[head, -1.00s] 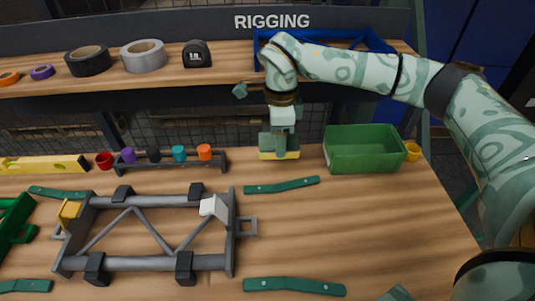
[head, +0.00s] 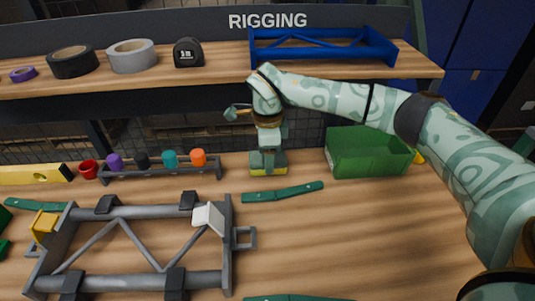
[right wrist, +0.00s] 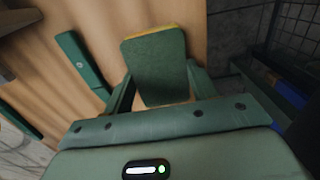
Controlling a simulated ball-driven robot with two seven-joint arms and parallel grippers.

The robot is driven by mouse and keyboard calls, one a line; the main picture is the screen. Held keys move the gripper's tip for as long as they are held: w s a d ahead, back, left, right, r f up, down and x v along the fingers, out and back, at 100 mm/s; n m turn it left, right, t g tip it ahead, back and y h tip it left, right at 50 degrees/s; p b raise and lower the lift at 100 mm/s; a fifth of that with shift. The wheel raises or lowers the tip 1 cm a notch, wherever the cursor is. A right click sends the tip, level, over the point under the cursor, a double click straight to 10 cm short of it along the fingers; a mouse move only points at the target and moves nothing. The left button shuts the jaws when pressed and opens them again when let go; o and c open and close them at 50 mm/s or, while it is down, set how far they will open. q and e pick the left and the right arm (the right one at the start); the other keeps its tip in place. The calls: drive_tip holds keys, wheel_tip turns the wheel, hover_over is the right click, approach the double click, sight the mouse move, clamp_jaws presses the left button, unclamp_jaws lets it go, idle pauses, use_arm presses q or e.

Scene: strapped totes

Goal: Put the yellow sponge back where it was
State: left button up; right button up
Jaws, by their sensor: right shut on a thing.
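The yellow sponge (head: 268,171) has a green top layer. It is at or just above the back part of the wooden table, between the row of coloured cups and the green bin. My right gripper (head: 267,159) points down and is shut on the sponge. In the right wrist view the sponge (right wrist: 155,62) shows its green face, with a thin yellow edge, between the two fingers. I cannot tell whether its underside touches the table. My left gripper is not in view.
The green bin (head: 368,153) stands right of the sponge. A rack (head: 160,173) with several coloured cups is to the left. A grey frame (head: 130,285) fills the front left. The front-right table is clear.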

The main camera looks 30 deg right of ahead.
drive_tip(key=o, duration=0.9)
drive_tip(key=shift+f, duration=0.1)
drive_tip(key=shift+o, duration=0.2)
use_arm(q)
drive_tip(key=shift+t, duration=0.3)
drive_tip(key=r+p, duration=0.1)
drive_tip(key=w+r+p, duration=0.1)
drive_tip(key=p, duration=0.1)
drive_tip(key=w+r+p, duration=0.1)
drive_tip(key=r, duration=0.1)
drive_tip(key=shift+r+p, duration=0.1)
drive_tip(key=shift+p, duration=0.25)
use_arm(e)
wheel_tip(320, 180, up, 12)
drive_tip(key=shift+r, duration=0.2)
